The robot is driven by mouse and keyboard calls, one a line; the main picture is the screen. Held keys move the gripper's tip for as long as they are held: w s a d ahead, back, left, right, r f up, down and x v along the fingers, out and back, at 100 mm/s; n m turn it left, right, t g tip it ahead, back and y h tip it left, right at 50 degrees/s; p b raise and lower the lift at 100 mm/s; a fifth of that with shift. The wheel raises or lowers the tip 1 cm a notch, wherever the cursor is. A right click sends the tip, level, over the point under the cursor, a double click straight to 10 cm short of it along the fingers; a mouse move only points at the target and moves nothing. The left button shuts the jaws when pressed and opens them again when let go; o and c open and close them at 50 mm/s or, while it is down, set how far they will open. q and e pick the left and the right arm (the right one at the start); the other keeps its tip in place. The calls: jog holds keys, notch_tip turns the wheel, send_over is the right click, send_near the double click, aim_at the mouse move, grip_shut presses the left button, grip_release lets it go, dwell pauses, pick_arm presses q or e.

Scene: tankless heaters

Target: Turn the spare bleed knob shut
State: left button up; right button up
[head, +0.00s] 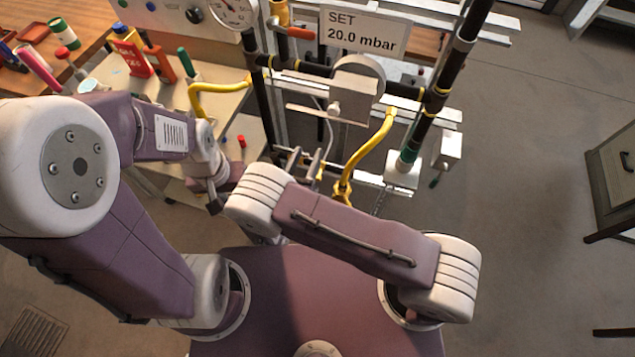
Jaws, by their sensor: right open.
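I cannot pick out the spare bleed knob for certain. A small yellow fitting (343,188) sits at the lower end of a yellow hose (375,140), low on the pipe rig. My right gripper (305,160) is open, with two grey fingers pointing up at the rig just left of that fitting. Nothing shows between its fingers. My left gripper (215,203) is by the front edge of the bench, partly hidden behind my own arm links, and its jaws are not clear.
The rig has dark upright pipes (424,115), a gauge (232,10) and a sign reading SET 20.0 mbar (363,32). A bench (222,103) at left holds bottles, including a red one (132,55). A cabinet (612,180) stands far right. Floor between is clear.

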pick_arm(q)
notch_tip(320, 180, down, 28)
jog(key=b, duration=2.5)
jog(key=shift+w+r+b, duration=0.15)
jog(key=shift+w+b, duration=0.1)
jog(key=shift+b, duration=0.1)
pick_arm(e)
notch_tip(320, 180, down, 28)
jog(key=shift+w, duration=0.25)
pick_arm(q)
jog(key=shift+d, duration=0.1)
pick_arm(e)
jog(key=shift+d+r, duration=0.1)
jog(key=shift+r, duration=0.05)
